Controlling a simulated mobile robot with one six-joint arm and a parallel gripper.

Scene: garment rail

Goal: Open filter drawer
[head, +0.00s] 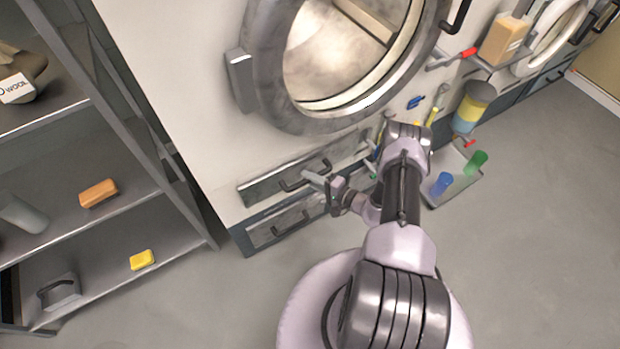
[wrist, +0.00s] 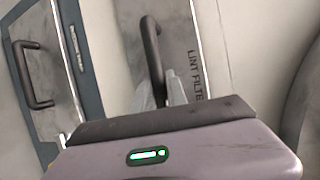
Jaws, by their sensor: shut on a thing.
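The filter drawer (head: 258,188) is a grey metal front low on the machine, below the round door. In the wrist view the filter drawer (wrist: 182,30) carries the words LINT FILTER. Its dark bar handle (head: 292,185) shows in the head view, and the handle (wrist: 151,45) also runs down into my fingers in the wrist view. My gripper (head: 318,180) is at the right part of this handle and shut on it; in the wrist view the fingertips of my gripper (wrist: 163,95) are beside its near end. The drawer front looks about flush with the machine. The wrist housing hides the lower part of the drawer.
A lower drawer (head: 262,233) with its own handle is just beneath. The round door (head: 262,75) is above. A metal shelf unit (head: 180,225) stands at left. A tray (head: 455,192) with bottles lies on the floor at right. The floor in front is open.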

